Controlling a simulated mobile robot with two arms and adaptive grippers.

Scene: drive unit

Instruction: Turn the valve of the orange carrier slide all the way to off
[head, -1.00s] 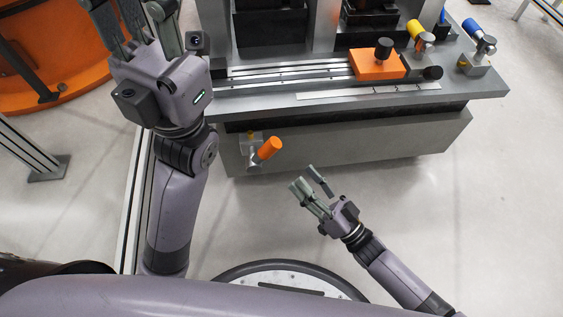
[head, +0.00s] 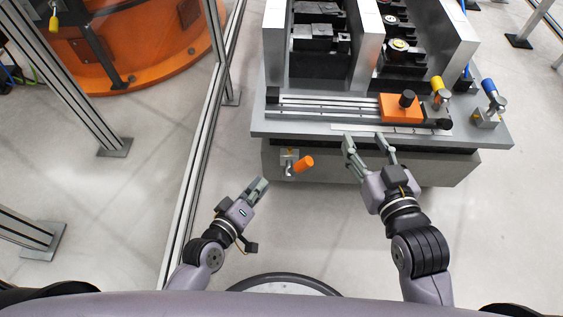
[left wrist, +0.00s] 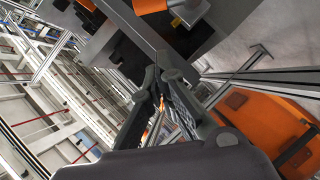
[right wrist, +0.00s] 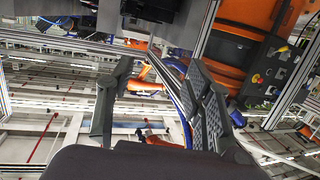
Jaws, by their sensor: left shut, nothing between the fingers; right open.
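The orange carrier slide (head: 400,110) sits on rails near the front right of the machine's top, with a black knob on it. The valve with the orange handle (head: 303,164) is on the front face of the grey base; its handle points right and slightly up. An orange cylinder, apparently this handle, shows at the top of the left wrist view (left wrist: 193,12). My left gripper (head: 259,188) is shut and empty, left of and below the valve, apart from it. My right gripper (head: 365,142) is open and empty, right of the valve at the table's front edge.
Valves with yellow (head: 437,84) and blue (head: 489,88) handles stand at the right of the machine top. A metal frame rail (head: 196,160) runs along the left. The floor in front of the base is clear.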

